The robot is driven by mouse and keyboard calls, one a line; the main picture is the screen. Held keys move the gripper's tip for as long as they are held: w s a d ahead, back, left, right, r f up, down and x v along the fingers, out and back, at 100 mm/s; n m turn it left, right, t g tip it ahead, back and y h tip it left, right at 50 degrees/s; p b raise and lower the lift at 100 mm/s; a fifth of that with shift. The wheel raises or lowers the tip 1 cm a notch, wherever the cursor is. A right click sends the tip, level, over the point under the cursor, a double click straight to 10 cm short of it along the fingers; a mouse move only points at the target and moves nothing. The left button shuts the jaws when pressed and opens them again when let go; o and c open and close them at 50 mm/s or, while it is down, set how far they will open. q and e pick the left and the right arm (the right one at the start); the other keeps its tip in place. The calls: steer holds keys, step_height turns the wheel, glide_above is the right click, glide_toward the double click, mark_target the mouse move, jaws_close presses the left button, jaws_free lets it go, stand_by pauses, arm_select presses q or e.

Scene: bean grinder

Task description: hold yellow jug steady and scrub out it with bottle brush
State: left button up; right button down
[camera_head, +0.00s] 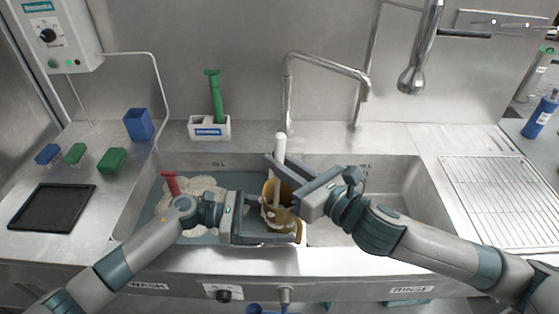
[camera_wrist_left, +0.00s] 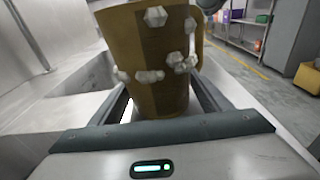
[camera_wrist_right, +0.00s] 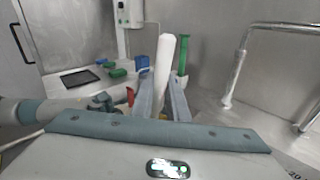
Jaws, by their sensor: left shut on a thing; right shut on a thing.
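The yellow jug (camera_head: 269,191) is upright over the divider between the two sink basins, with foam lumps on its outside. In the left wrist view the jug (camera_wrist_left: 150,50) looks brownish and stands between the fingers. My left gripper (camera_head: 298,234) is shut on the jug from the left, low on its body. My right gripper (camera_head: 272,160) is shut on the white handle of the bottle brush (camera_head: 280,146), above the jug. The brush handle (camera_wrist_right: 165,75) stands near upright in the right wrist view. Its lower part reaches down at the jug; the bristle end is hidden.
The wash basin (camera_head: 150,205) at left holds foamy water and a red-handled tool (camera_head: 171,183). The rinse basin (camera_head: 400,190) at right looks empty. A faucet (camera_head: 288,90) stands behind the jug. A green-handled brush (camera_head: 215,95) stands in a white holder (camera_head: 209,130). A wire rack (camera_head: 495,190) lies right.

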steer(key=shift+s+d, duration=0.4)
steer(key=shift+s, duration=0.3)
steer(key=shift+d, duration=0.15)
steer(key=shift+d, duration=0.7)
steer(key=shift+w+d, duration=0.4)
steer(key=shift+w, duration=0.35)
steer(key=shift+w, duration=0.1)
